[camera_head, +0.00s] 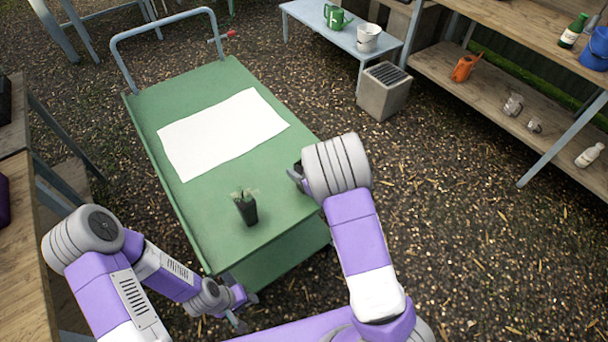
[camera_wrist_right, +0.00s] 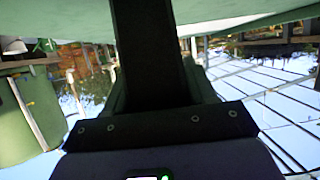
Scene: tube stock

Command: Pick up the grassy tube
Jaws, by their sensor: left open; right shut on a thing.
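A small dark tube with thin green grassy leaves (camera_head: 249,212) stands upright near the front end of the green cart top (camera_head: 195,225). My right gripper (camera_head: 296,176) is to the right of this tube and apart from it, mostly hidden behind my own wrist. It is shut on a dark thing; in the right wrist view a long black shape (camera_wrist_right: 150,55) fills the middle, and I cannot tell clearly what it is. My left gripper (camera_head: 238,312) is open and empty, low beside the cart's front left corner.
A white sheet (camera_head: 220,132) lies flat on the cart, beyond the tube. The cart has a grey handle (camera_head: 165,30) at its far end. Shelves (camera_head: 510,80) are on the right. A wooden bench (camera_head: 20,270) is on the left.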

